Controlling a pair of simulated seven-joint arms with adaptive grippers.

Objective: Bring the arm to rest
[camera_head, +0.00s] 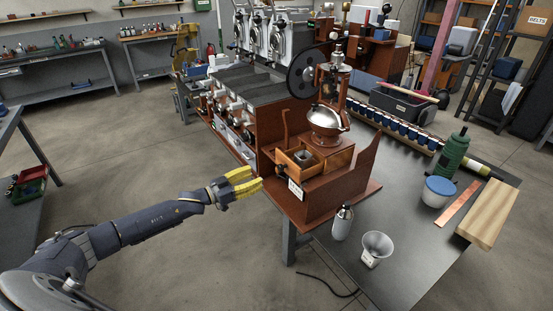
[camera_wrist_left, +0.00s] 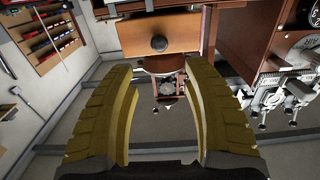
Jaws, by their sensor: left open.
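My left gripper (camera_head: 240,183) has yellow fingers and reaches in from the left on a dark grey arm. It is open and empty, in the air just left of the grinder's wooden base. In the left wrist view its two yellow fingers (camera_wrist_left: 164,120) stand apart with nothing between them. The grinder (camera_head: 327,122) has a metal dome, a black wheel and an open wooden drawer (camera_head: 305,163) facing the gripper. A wooden front with a dark round knob (camera_wrist_left: 159,43) shows ahead of the fingers in the left wrist view. My right gripper is not in view.
A metal bottle (camera_head: 342,222), a funnel-shaped cup (camera_head: 376,249), a blue-lidded jar (camera_head: 437,191), a green bottle (camera_head: 453,153) and a wood block (camera_head: 487,213) stand on the dark table (camera_head: 405,275). The roaster row (camera_head: 240,95) is behind. Open floor lies left of the table.

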